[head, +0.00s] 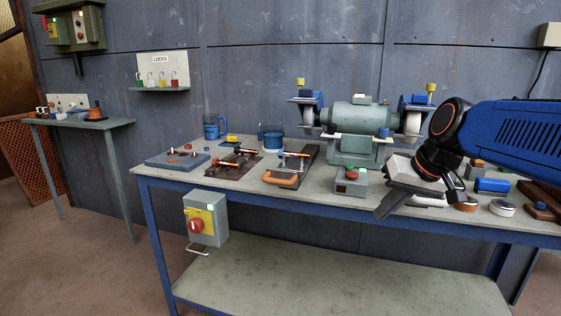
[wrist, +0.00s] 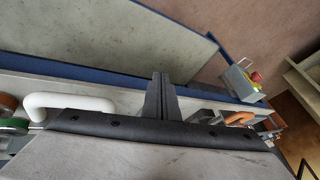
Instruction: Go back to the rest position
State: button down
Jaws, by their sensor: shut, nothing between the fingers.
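My gripper (head: 393,203) is at the end of my blue arm, over the front edge of the workbench (head: 240,193) on its right half. Its dark fingers are together with nothing between them. In the wrist view the closed fingers (wrist: 161,97) point past the bench's front edge, with the lower shelf and floor beyond. My gripper and arm hide part of the bench top behind them.
A bench grinder (head: 357,125) stands at the back of the bench. A control box with red and green buttons (head: 350,180) sits left of my gripper. A switch box with a red knob (head: 205,218) hangs on the front. Small items (head: 503,208) lie right of my gripper. The floor in front is clear.

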jog(key=s+d+f+h, duration=0.1)
jog(key=s+d+f, duration=0.1)
jog(key=s+f, duration=0.5)
jog(key=s+d+f+h, duration=0.2)
jog(key=s+f, duration=0.6)
jog(key=s, duration=0.4)
jog(key=shift+d, duration=0.3)
